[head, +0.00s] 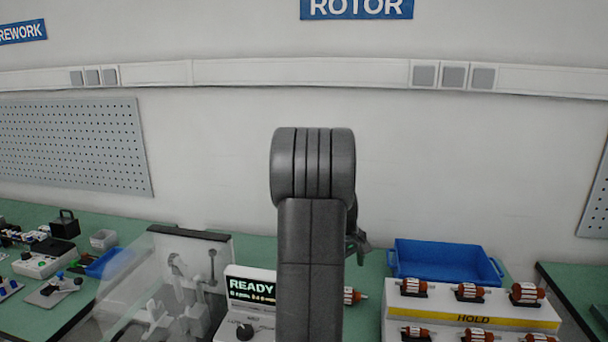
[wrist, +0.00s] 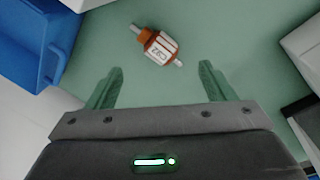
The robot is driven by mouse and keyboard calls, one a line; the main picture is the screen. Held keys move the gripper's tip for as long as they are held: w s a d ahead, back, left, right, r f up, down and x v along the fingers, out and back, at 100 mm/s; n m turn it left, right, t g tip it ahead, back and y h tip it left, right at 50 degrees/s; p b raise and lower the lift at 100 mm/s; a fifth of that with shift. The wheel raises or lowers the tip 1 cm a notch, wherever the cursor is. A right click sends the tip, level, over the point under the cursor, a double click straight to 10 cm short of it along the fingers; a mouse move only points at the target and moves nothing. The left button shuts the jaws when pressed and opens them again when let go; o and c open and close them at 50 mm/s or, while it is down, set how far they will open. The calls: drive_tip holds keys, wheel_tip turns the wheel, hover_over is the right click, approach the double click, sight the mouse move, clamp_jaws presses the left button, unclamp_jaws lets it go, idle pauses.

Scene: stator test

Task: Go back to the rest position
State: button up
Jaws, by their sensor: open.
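My gripper (wrist: 160,88) is open and empty in the wrist view, with its two green fingers spread apart. In the head view, my dark grey arm stands upright in the middle and hides part of the bench. Only a small part of my gripper (head: 358,243) shows at its right side. One end of a rotor (head: 351,296) shows just right of the arm.
A blue bin (head: 445,262) stands at the right back. A white stepped rack (head: 475,309) marked HOLD carries several rotors. A tester (head: 247,290) showing READY is left of my arm, beside a clear-covered fixture (head: 190,270). Another bench with tools is far left.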

drive_tip(key=s+a+r+p, duration=0.1)
drive_tip(key=s+r+p, duration=0.3)
drive_tip(key=s+p, duration=0.25)
drive_tip(key=shift+m+g, duration=0.3)
drive_tip(key=shift+g, duration=0.1)
drive_tip(key=shift+f+b, duration=1.9)
drive_tip(key=shift+f, duration=1.05)
drive_tip(key=shift+a, duration=0.1)
